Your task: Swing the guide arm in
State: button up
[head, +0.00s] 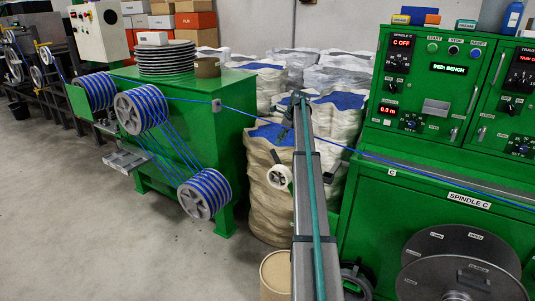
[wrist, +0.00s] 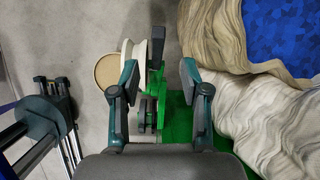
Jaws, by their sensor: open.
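A cream-white guide roller (head: 279,176), which I take to be on the guide arm, stands out to the left behind my own grey arm in the head view. The rest of that guide arm is mostly hidden. In the wrist view the cream roller (wrist: 156,45) is seen edge-on from above. My gripper (wrist: 158,74) points down with its two fingers apart and nothing held. The roller shows beyond and between the fingertips, nearer the left one. A dark grey part (wrist: 143,113) on a green base shows lower between the fingers. I cannot tell its depth.
A blue cable (head: 245,117) runs from the pulleys (head: 143,110) at left, behind my arm, to the green Spindle C bench (head: 440,180). Bulky sacks (head: 262,195) stand close by. A tan drum (head: 275,276) is near the front.

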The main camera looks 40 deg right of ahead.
aim_at(275, 152)
jog(key=shift+m, duration=0.6)
jog(key=x, duration=0.3)
jog(key=p+x, duration=0.1)
jog(key=x, duration=0.6)
jog(key=shift+s+a+f+p, duration=0.1)
jog(key=shift+s+f+p, duration=0.1)
jog(key=shift+f+p, duration=0.2)
jog(key=shift+c, duration=0.2)
grip_shut()
